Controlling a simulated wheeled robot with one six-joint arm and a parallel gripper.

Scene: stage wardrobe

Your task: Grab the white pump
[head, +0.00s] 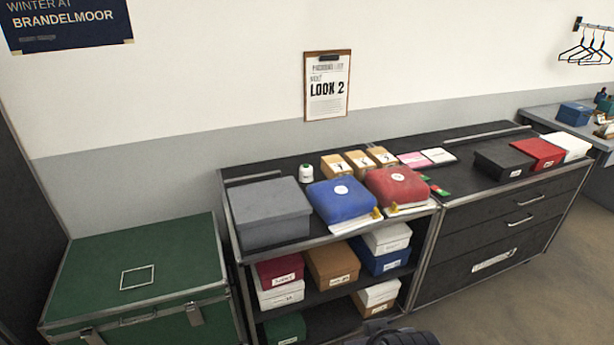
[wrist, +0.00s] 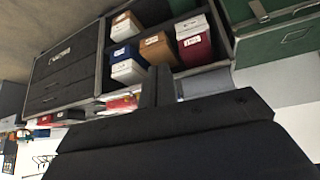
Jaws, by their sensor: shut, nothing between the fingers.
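I cannot make out a white pump in either view. Several lidded boxes could hide one, and their insides do not show. In the head view only a dark part of my arm (head: 397,339) shows at the bottom edge.
The open shelves hold several shoe boxes, including a brown box (head: 333,265) and a white box (head: 387,237). A green trunk (head: 180,270) stands left. A drawer unit (head: 505,225) adjoins on the right, bearing a black box (head: 502,158). Bare floor (head: 560,300) lies at the lower right.

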